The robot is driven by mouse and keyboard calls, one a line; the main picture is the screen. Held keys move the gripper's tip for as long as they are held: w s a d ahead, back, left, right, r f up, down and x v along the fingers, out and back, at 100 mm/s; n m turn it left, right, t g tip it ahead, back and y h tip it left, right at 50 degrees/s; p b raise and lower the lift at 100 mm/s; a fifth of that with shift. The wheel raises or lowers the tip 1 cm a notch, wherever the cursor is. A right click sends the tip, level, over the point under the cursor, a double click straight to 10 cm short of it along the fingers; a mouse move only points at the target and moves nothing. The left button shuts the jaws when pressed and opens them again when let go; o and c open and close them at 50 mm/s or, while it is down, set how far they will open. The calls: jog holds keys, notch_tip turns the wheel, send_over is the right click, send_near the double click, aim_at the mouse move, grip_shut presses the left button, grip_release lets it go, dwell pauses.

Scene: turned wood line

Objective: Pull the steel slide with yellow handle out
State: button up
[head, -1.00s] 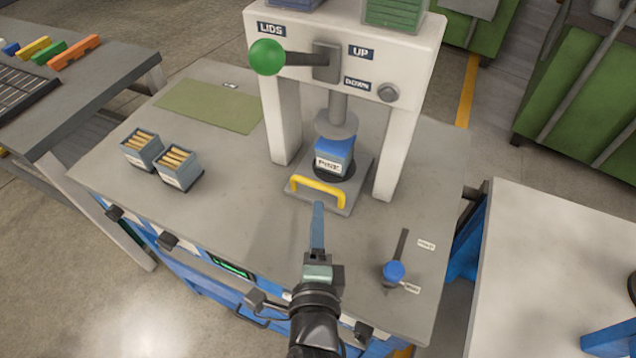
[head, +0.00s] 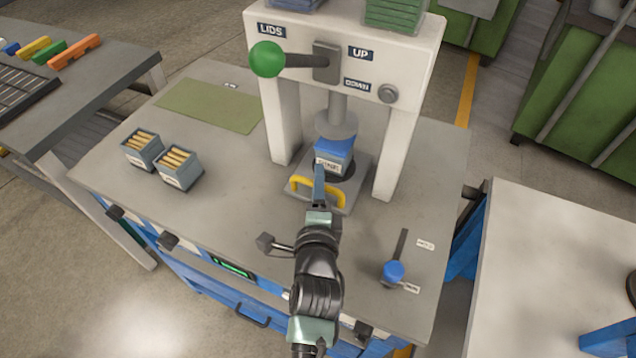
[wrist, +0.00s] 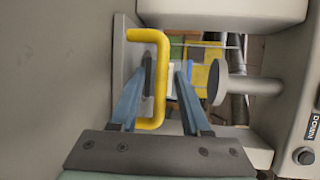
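The steel slide (head: 297,199) is a flat plate low between the press's white legs. Its yellow handle (head: 300,183) stands at the front edge; in the wrist view the yellow handle (wrist: 160,90) runs up and down. A small labelled box with a blue lid (head: 334,150) stands on the slide under the press ram (head: 336,125). My gripper (head: 318,172) is at the handle. In the wrist view the blue fingers of my gripper (wrist: 165,68) are apart, with the handle's bar between them and a gap to the right finger. The fingers hide part of the box in the head view.
The press lever has a green knob (head: 267,59) beside an UP and DOWN label. Two open boxes of wooden pieces (head: 179,182) stand left on the bench. A blue-knobbed lever (head: 393,273) is at front right. The bench top before the slide is mostly clear.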

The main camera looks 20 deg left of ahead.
grip_shut()
dwell(1.3)
